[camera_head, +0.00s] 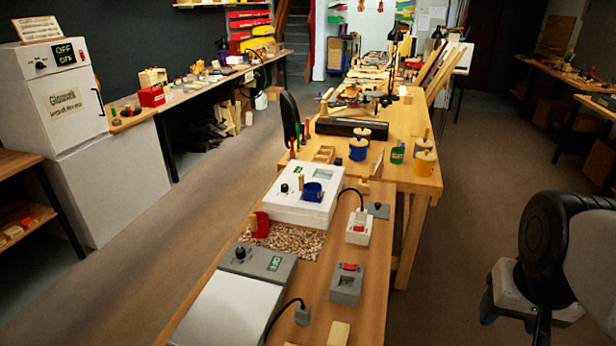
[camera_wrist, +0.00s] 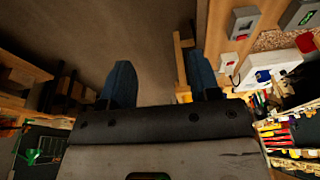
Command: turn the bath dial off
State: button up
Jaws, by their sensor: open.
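Two bench units carry dials, and I cannot tell which one is the bath. A grey unit with a pale lid (camera_head: 228,308) has a black dial (camera_head: 240,253) beside a small green-lettered display (camera_head: 275,263). Behind it, a white unit (camera_head: 300,212) has a small black dial (camera_head: 284,188), a screen and a blue pot (camera_head: 313,191). The dials' exact settings are too small to read. My gripper (camera_wrist: 158,80) is open and empty, with its two blue fingers apart. It hangs off the bench's right side, clear of both units.
A grey box with a red switch (camera_head: 347,284) and a white switch box (camera_head: 359,228) stand along the bench's right edge, with cables nearby. A red object (camera_head: 260,225) stands by a speckled mat (camera_head: 285,241). Open floor (camera_head: 450,220) lies right of the bench.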

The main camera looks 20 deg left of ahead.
jog(key=w+a+r+m, duration=0.2)
jog(key=w+a, duration=0.3)
jog(key=w, duration=0.5)
jog(key=w+a+r+m+g, duration=0.15)
jog(key=w+a, duration=0.25)
jog(key=w, duration=0.6)
jog(key=w+a+r+m+t, duration=0.1)
jog(key=w+a+r+m, duration=0.3)
jog(key=w, duration=0.6)
jog(key=m+g, duration=0.2)
jog(key=m, duration=0.5)
send_over(284, 185)
notch_tip(284, 185, down, 24)
jog(key=shift+s+f, duration=0.1)
jog(key=shift+d, duration=0.1)
jog(key=shift+f, duration=3.9)
